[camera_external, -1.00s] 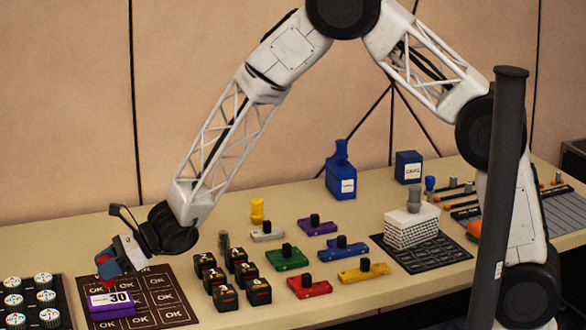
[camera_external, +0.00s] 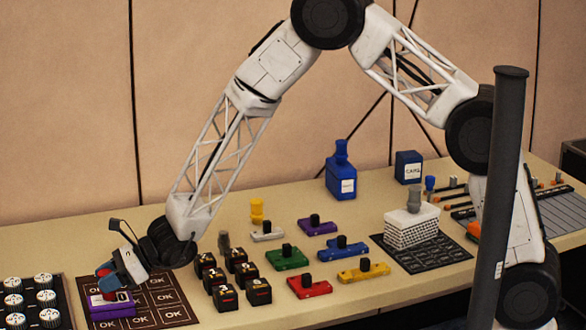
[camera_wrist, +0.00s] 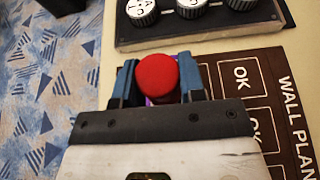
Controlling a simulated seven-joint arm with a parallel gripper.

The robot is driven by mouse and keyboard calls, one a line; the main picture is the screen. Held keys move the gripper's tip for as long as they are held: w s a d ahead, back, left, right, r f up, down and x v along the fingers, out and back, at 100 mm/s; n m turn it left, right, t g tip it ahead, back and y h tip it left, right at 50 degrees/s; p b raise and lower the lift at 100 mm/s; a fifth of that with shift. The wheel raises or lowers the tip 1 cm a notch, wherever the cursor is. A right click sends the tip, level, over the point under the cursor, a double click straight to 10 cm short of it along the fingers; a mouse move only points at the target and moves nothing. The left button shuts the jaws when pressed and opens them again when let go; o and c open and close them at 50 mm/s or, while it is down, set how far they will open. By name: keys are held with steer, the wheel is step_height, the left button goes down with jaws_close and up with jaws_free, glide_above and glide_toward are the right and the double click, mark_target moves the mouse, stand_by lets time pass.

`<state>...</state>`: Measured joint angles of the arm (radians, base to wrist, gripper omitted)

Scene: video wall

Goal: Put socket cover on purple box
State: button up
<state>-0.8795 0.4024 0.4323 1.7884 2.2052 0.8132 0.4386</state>
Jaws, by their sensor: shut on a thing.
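The purple box (camera_external: 113,310) lies on the dark OK-marked mat at the front left; its pale top label is partly covered by my gripper. My gripper (camera_external: 108,284) points down over the box, its blue fingers shut on a piece with a red round top, seemingly the socket cover (camera_wrist: 158,78). In the wrist view the red top sits between the two fingers (camera_wrist: 158,82), with a sliver of purple beside it. The underside of the held piece is hidden, so I cannot tell whether it touches the box.
The dark mat (camera_external: 172,297) lies around the box. A rack of white-topped knobs (camera_external: 42,297) stands to its left. Several black blocks (camera_external: 222,282) stand to its right, with coloured knobbed bars beyond. A dark post (camera_external: 507,190) rises in the right foreground.

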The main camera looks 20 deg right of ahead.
steer(key=shift+f, duration=0.15)
steer(key=o, duration=0.9)
steer(key=shift+r, duration=0.25)
steer(key=v, duration=1.2)
steer(key=shift+f, duration=0.1)
steer(key=shift+d, duration=0.1)
stand_by(0.6)
